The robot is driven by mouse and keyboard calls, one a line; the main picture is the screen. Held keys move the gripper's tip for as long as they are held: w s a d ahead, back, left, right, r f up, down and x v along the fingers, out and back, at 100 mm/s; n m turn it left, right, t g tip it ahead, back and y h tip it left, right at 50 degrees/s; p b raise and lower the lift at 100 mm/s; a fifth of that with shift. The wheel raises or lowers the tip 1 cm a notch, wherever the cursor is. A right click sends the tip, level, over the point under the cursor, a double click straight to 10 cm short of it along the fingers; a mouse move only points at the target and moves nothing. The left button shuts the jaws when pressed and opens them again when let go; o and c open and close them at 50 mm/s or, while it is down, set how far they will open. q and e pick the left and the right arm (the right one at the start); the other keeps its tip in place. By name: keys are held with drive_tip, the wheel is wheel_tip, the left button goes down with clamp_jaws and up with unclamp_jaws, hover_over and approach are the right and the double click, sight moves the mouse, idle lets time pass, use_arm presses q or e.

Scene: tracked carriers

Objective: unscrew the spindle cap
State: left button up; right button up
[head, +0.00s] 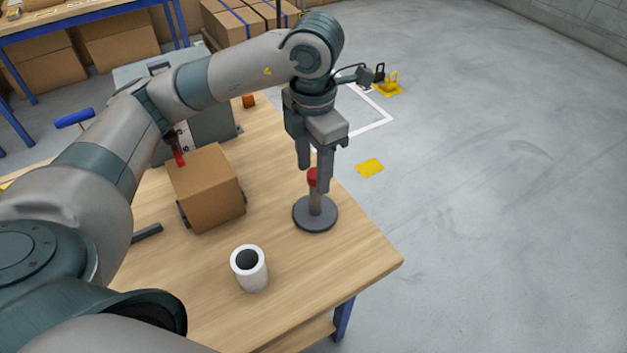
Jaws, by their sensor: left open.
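A red spindle cap (312,176) sits on top of the post. My left gripper (314,178) points down over the spindle, its fingers apart on either side of the cap. One finger partly hides the cap and post. I cannot tell whether either finger touches the cap. My right gripper is not in view.
A white cylinder with a dark opening (250,270) stands near the table's front. A cardboard box (207,188) sits left of the spindle, with a grey case (209,128) behind it. The table's right edge is close to the spindle. Open floor lies beyond.

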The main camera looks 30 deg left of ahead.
use_arm(q)
drive_tip(key=shift+w+d+r+b, duration=0.1)
drive_tip(key=shift+w+r+b, duration=0.2)
drive_tip(key=shift+w, duration=0.2)
idle(0.4)
drive_tip(key=c, duration=0.9)
drive_tip(key=shift+n, duration=0.3)
drive_tip(key=n, duration=0.2)
drive_tip(key=shift+n, duration=0.3)
drive_tip(key=n, duration=0.3)
drive_tip(key=shift+w+p, duration=0.1)
drive_tip(key=shift+p, duration=0.2)
clamp_jaws()
drive_tip(key=n, duration=0.3)
drive_tip(key=shift+p, duration=0.3)
drive_tip(key=shift+f+n, duration=0.15)
drive_tip(key=shift+n, duration=0.15)
